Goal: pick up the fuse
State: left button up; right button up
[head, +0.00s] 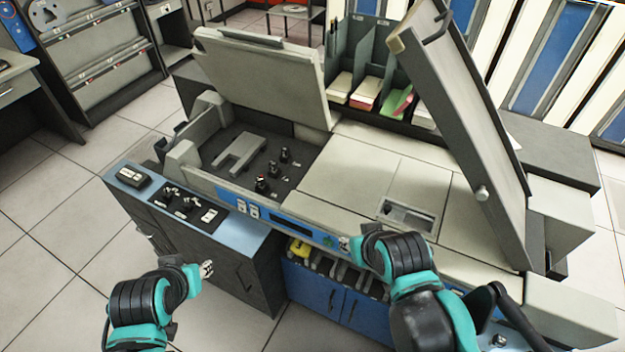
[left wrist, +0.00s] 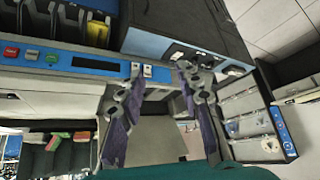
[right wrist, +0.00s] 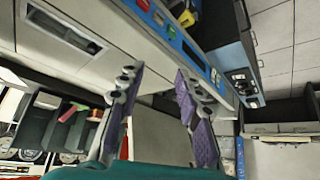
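No part is plainly readable as the fuse. Small dark upright parts (head: 273,170) stand in the open dark bay (head: 225,135) of the card machine in the head view, one with a red spot; I cannot tell if one is the fuse. My left gripper (head: 207,270) is in front of the grey-blue cabinet, below and left of the bay. Its fingers are apart and empty in the left wrist view (left wrist: 160,82). My right gripper (head: 343,243) is by the machine's blue front strip, right of the bay. Its fingers are apart and empty in the right wrist view (right wrist: 160,85).
A raised beige lid (head: 265,75) stands behind the bay, and a tall tilted panel (head: 465,130) rises at right. A side box with switches (head: 185,203) adjoins the bay's front. A yellow item (head: 299,248) sits on the shelf below. Flat covers (head: 360,170) lie right of the bay.

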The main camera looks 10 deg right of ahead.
aim_at(260, 181)
jog(key=i+j+z, duration=0.1)
jog(key=j+z, duration=0.15)
jog(key=z, duration=0.2)
jog(key=j+z, duration=0.25)
jog(key=z, duration=0.15)
jog(key=j+z, duration=0.3)
jog(key=z, duration=0.15)
jog(key=j+z, duration=0.25)
jog(key=z, duration=0.15)
jog(key=j, duration=0.3)
jog(key=k, duration=0.05)
